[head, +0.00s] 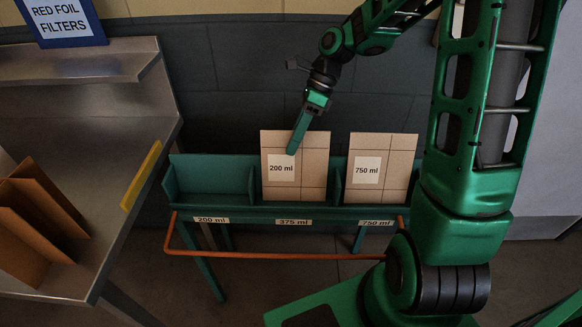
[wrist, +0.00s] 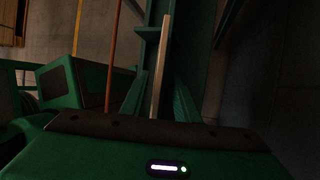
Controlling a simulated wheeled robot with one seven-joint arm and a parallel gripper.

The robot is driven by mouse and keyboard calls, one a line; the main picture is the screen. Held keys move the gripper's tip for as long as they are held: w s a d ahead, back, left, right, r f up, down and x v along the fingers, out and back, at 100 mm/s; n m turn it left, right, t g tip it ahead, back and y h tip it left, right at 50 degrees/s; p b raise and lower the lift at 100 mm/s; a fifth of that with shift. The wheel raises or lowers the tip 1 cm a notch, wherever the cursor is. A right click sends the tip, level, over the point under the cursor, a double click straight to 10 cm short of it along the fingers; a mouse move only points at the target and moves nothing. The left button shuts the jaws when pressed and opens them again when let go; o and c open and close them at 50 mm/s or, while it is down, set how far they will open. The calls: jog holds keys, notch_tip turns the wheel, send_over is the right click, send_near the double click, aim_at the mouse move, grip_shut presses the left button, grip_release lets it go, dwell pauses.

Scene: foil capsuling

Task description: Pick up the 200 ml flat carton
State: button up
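The flat carton labelled 200 ml (head: 312,180) stands upright in the middle compartment of the green rack, whose label reads 375 ml. My gripper (head: 292,151) points down at the carton's upper part, overlapping its face in the head view. In the wrist view the carton shows edge-on as a thin pale strip (wrist: 161,65) between the two green fingers of my gripper (wrist: 159,88). Dark gaps show on both sides of the strip, so the fingers are open and look apart from it. The far finger is hidden in the head view.
A 750 ml carton (head: 397,150) stands in the right compartment, labelled 750 ml. The left compartment (head: 212,184), labelled 200 ml, is empty. An orange rail (head: 280,255) runs along the rack's front. A metal bench (head: 95,150) with brown cartons (head: 35,225) stands at left.

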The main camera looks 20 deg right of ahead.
dwell(0.3)
grip_shut()
